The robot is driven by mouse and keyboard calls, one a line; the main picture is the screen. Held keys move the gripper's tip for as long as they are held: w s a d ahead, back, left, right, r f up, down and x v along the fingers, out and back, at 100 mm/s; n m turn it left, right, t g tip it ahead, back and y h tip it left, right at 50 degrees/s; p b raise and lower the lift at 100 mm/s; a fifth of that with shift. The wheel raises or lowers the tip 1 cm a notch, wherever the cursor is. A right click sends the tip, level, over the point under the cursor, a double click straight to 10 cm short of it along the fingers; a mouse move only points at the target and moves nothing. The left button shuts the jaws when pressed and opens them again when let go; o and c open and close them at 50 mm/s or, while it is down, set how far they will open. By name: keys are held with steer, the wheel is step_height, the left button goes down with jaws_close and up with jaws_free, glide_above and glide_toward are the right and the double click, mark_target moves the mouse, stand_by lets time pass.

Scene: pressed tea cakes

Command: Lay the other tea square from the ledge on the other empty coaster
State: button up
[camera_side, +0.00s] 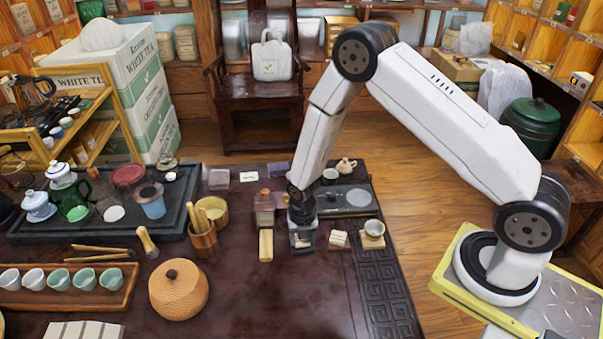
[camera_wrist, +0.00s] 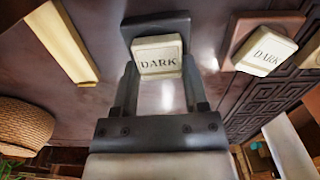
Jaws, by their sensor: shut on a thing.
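My gripper (camera_side: 301,226) points down at the table and is shut on a pale tea square (camera_wrist: 157,56) marked DARK, held between its two fingers in the wrist view. The square is over a dark coaster (camera_wrist: 140,24). Whether it touches the coaster I cannot tell. A second DARK tea square (camera_wrist: 266,51) lies on a reddish-brown coaster (camera_wrist: 247,25) to the right. It also shows in the side view (camera_side: 338,238). The pale wooden ledge (camera_side: 266,246) stands left of the gripper, with no square visible on it.
A small cup on a wooden coaster (camera_side: 373,243) is right of the second square. A dark tea tray (camera_side: 360,206) with a teapot lies behind the gripper. A wicker jar (camera_side: 178,290) stands at front left. The table in front of the coasters is clear.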

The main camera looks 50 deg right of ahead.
steer(key=shift+f, duration=0.1)
steer(key=o, duration=1.2)
steer(key=shift+r, duration=6.15)
